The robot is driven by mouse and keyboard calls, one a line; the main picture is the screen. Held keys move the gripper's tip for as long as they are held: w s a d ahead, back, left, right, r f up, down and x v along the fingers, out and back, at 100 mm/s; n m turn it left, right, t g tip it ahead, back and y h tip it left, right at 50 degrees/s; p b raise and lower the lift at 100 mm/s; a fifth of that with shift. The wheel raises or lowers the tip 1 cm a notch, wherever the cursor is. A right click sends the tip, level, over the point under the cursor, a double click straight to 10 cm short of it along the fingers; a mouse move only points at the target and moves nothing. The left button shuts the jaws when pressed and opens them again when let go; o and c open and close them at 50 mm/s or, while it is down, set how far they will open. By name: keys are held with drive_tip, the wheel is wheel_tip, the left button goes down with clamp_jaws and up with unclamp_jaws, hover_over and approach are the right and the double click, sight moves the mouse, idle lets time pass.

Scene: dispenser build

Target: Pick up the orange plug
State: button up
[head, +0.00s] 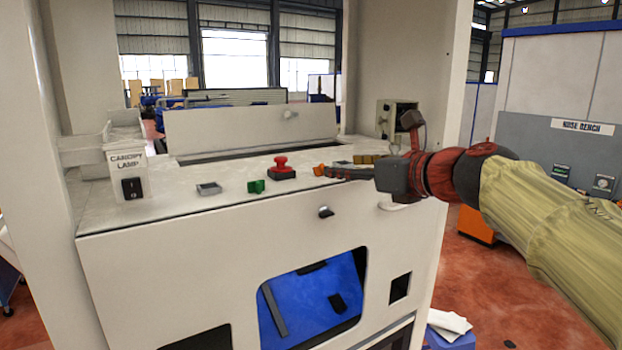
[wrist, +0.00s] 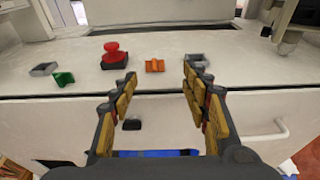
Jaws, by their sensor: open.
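The orange plug (wrist: 155,65) lies on the white counter top in the wrist view, straight ahead between my fingers' lines and beyond their tips. In the head view the orange plug (head: 319,170) shows just left of my fingertips, small and partly behind them. My gripper (wrist: 157,80) is open and empty, its two fingers spread on either side of the plug's line. In the head view my gripper (head: 328,173) reaches in from the right, low over the counter's front edge.
A red button on a dark base (wrist: 114,55) stands left of the plug. A green piece (wrist: 63,79) and a grey square frame (wrist: 44,69) lie farther left. Another grey tray (wrist: 196,59) is close on the right. A lamp switch box (head: 128,177) stands at the counter's left.

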sight(322, 164)
drive_tip(key=x, duration=0.2)
drive_tip(key=p+x, duration=0.1)
drive_tip(key=x, duration=0.1)
drive_tip(key=p+x, duration=0.1)
drive_tip(key=x, duration=0.1)
drive_tip(key=shift+a+r, duration=0.3)
drive_tip(key=shift+a, duration=0.25)
drive_tip(key=shift+s+d+r, duration=0.1)
drive_tip(key=shift+s, duration=0.15)
drive_tip(key=shift+c, duration=0.7)
drive_tip(key=shift+w, duration=0.2)
drive_tip(key=c, duration=1)
drive_tip(key=shift+s, duration=0.1)
drive_tip(key=shift+c, duration=0.2)
